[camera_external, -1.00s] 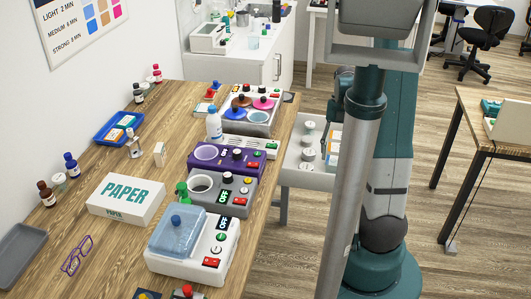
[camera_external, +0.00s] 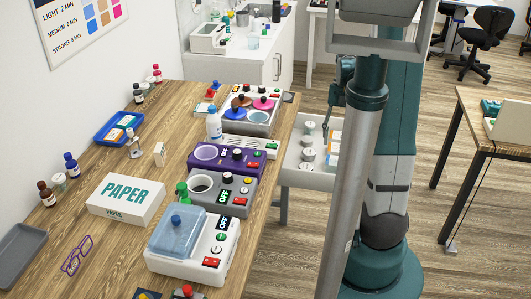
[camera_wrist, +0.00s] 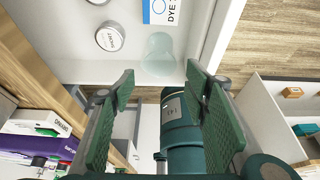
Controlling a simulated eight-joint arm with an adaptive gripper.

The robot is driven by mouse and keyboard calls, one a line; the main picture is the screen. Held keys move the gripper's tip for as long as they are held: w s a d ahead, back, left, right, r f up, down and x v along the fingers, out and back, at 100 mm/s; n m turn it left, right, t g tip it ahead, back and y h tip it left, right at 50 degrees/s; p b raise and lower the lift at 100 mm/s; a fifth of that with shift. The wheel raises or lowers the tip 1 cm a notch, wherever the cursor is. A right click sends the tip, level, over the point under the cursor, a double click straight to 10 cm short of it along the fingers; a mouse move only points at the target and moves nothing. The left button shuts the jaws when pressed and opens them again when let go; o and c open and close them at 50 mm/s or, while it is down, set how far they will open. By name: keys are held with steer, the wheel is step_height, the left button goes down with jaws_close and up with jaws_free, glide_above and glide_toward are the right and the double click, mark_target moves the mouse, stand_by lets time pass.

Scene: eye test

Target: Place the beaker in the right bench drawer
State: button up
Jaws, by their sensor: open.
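The beaker (camera_wrist: 159,52) is a clear, pale greenish vessel inside the open white drawer (camera_wrist: 85,71), close to the drawer's near wall in the wrist view. Whether it stands upright is hard to tell. My gripper (camera_wrist: 160,82) is open, with its two green-padded fingers spread wide and nothing between the pads. The beaker lies beyond the fingertips, apart from both. In the external view the open drawer (camera_external: 296,179) juts out from the right side of the bench.
The drawer also holds round lidded jars (camera_wrist: 109,37) and a blue-and-white dye box (camera_wrist: 161,11). The wooden bench (camera_external: 95,252) carries a paper box (camera_external: 126,199), a purple device (camera_external: 227,158) and several bottles. Another open-fronted unit (camera_wrist: 268,98) stands at right in the wrist view.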

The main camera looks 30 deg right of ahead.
steer(key=shift+a+r, duration=0.1)
stand_by(0.3)
steer(key=s+a+r+m+t+h, duration=0.1)
steer(key=a+r+m+t, duration=0.2)
steer(key=a+r+m, duration=0.3)
steer(key=s+a+r+m+t+h, duration=0.1)
steer(key=a+r+m+t, duration=0.3)
steer(key=a+m, duration=0.7)
steer(key=s+a+r+m+t+h, duration=0.1)
steer(key=s+a+r+m+t, duration=0.2)
steer(key=a+r+m, duration=0.5)
steer(key=shift+a+m, duration=0.85)
steer(key=shift+m, duration=0.15)
